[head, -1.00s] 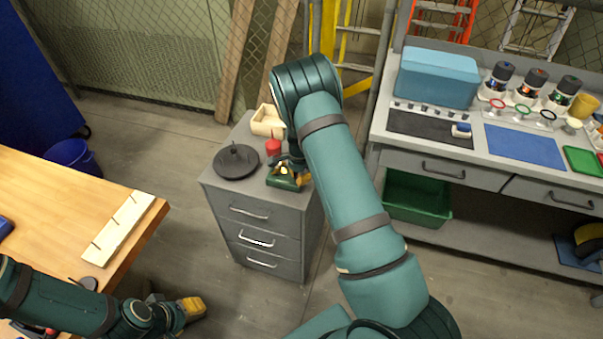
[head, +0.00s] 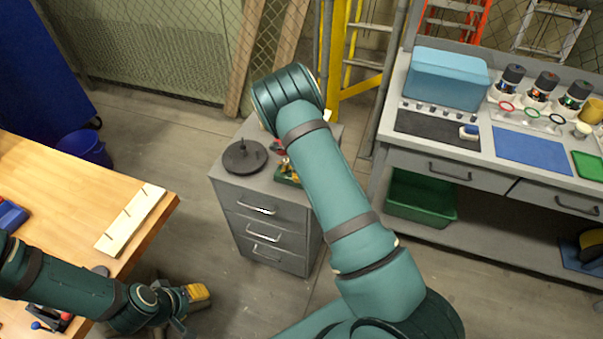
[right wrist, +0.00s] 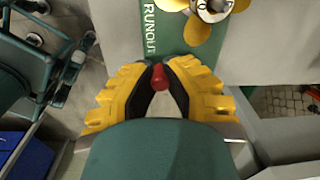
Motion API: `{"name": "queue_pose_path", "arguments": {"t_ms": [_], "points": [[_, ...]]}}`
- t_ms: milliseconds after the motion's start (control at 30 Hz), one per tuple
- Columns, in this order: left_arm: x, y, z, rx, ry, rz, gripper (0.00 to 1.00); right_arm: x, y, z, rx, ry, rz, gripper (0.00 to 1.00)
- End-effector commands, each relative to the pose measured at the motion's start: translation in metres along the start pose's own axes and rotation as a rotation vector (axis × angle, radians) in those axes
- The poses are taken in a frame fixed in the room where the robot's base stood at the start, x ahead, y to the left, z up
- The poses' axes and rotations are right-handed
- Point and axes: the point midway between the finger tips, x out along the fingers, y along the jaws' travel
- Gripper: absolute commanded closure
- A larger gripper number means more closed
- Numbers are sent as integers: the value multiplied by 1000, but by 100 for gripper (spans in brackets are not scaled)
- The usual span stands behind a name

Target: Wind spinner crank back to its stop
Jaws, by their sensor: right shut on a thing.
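The spinner (right wrist: 192,35) has a green base lettered RUNOUT and a brass propeller, at the top of the right wrist view. In the head view the spinner (head: 285,174) shows only partly on the grey cabinet, behind my right arm. My right gripper (right wrist: 158,69) has yellow fingers shut on the red crank knob (right wrist: 159,78), just below the lettering. The crank's arm is hidden. My left gripper (head: 197,293) is low at the left of the head view, beside the wooden table and away from the spinner; its finger gap is unclear.
A dark round plate with a post (head: 243,158) sits on the cabinet (head: 262,205), left of the spinner. The wooden table (head: 60,185) is at left and a grey workbench (head: 440,160) at right. Open floor lies between the table and cabinet.

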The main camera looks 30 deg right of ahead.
Motion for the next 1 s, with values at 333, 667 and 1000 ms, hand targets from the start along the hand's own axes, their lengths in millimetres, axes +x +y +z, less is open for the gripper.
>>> {"name": "queue_pose_path", "arguments": {"t_ms": [333, 667, 1000], "points": [[0, 0, 0, 0, 1, 0, 53, 0, 0, 1, 16, -1, -1, 100], [0, 0, 0, 0, 0, 0, 53, 0, 0, 1, 15, -1, -1, 54], [0, 0, 0, 0, 0, 0, 53, -7, 0, 2, 14, -1, -1, 54]]}}
